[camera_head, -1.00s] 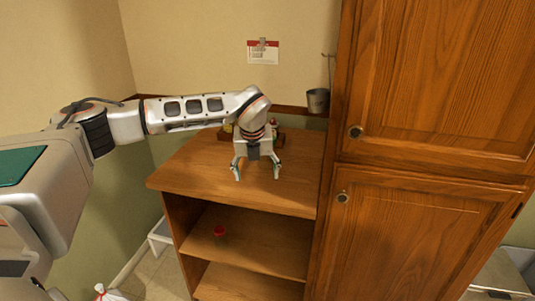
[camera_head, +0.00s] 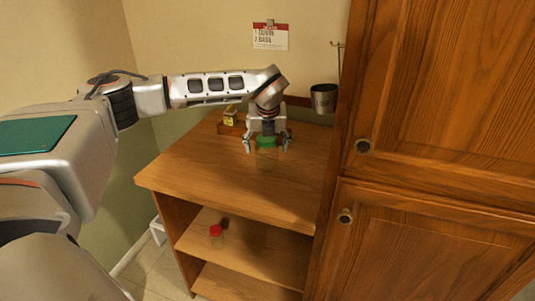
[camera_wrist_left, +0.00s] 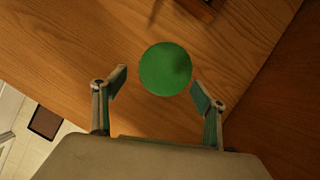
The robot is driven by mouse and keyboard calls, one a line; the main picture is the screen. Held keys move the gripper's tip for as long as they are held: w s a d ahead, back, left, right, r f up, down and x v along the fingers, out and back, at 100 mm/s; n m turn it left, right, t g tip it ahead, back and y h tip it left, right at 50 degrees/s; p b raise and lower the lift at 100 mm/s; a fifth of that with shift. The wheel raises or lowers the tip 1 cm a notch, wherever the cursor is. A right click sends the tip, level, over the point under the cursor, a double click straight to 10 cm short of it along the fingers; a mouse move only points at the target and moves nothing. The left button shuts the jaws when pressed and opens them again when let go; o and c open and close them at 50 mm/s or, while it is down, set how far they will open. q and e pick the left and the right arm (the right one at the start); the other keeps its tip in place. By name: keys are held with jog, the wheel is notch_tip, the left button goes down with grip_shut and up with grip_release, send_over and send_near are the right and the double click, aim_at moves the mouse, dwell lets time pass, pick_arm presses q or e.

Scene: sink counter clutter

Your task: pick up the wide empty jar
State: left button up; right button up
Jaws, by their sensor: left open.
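A clear jar (camera_head: 267,160) with a round green lid stands upright on the wooden counter top; its see-through body is faint. From above, its green lid (camera_wrist_left: 165,69) shows as a full disc in the left wrist view. I cannot see whether anything is inside. My left gripper (camera_head: 267,148) points down over the jar, its fingers spread on either side of the lid. In the left wrist view the open fingers (camera_wrist_left: 158,84) flank the lid's near side, with gaps left and right. My right gripper is not in view.
A small wooden tray (camera_head: 229,130) with a yellow item (camera_head: 230,116) sits at the back of the counter (camera_head: 200,170). A tall wooden cabinet (camera_head: 430,160) bounds the right side. A metal cup (camera_head: 324,98) hangs at the wall. A red object (camera_head: 215,230) lies on the shelf below.

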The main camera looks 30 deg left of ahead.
pick_arm(q)
jog(key=p+x, duration=0.1)
jog(key=x, duration=0.4)
jog(key=shift+w, duration=0.2)
jog(key=shift+r, duration=0.1)
jog(key=c, duration=1.4)
jog(key=shift+o, duration=0.2)
jog(key=shift+r, duration=0.1)
